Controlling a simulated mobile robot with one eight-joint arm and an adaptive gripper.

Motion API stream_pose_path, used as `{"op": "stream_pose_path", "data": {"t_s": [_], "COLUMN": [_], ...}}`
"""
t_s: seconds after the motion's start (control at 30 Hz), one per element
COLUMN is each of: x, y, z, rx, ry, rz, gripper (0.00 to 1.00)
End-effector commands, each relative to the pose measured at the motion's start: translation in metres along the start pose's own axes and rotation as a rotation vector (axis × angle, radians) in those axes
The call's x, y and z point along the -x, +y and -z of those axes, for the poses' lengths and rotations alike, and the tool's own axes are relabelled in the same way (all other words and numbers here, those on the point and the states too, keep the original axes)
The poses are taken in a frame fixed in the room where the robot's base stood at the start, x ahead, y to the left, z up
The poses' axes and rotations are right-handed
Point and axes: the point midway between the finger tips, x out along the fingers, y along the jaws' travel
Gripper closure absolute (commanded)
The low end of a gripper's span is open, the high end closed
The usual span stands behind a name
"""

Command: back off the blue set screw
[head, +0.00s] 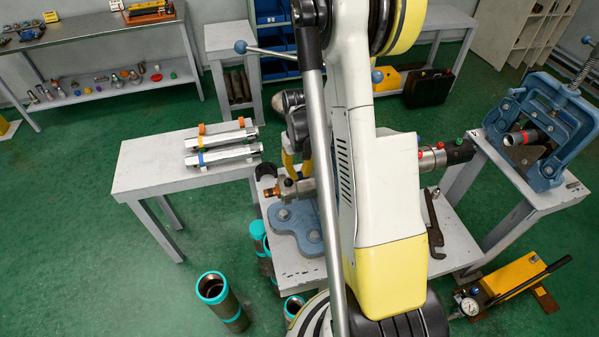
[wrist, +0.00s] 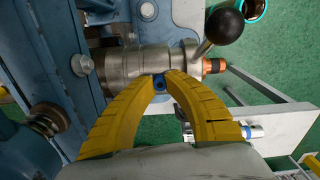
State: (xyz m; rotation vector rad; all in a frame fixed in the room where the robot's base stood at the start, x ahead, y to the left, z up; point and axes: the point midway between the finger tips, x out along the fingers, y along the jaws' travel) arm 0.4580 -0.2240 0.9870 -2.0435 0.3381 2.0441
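The wrist view shows a grey metal cylinder (wrist: 140,66) with a copper tip (wrist: 213,65) at its right end. A small blue screw head (wrist: 160,85) shows at the cylinder's side, between my gripper's (wrist: 161,76) two curved yellow fingertips. The tips are close together and appear to touch it from both sides. In the head view my yellow gripper (head: 290,166) is beside the cylinder, just behind the copper tip (head: 271,191); the screw head is hidden there. Right of my arm, the same line of metal carries small blue (head: 419,138), red (head: 440,145) and green (head: 459,142) caps.
A blue vise base (head: 295,222) is bolted below the gripper. A dark ball knob (wrist: 224,24) stands near the cylinder. A wrench (head: 434,225) lies on the bench. Two clamped bars (head: 222,147) lie on the left bench. Turquoise-ringed pipes (head: 222,300) stand on the floor.

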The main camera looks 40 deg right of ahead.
Motion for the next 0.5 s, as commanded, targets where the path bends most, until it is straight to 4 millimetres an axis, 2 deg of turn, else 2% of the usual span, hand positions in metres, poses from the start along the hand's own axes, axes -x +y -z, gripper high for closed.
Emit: {"op": "stream_pose_path", "data": {"t_s": [0.17,0.4,0.5], "x": [-0.0007,-0.0019,-0.0004], "y": [0.0000,-0.0001,-0.0001], "z": [0.0001,0.0000,-0.0001], "rx": [0.017,0.197,0.216], "ry": [0.000,0.001,0.000], "rz": [0.000,0.000,0.000], "gripper": [1.00,1.00,1.00]}}
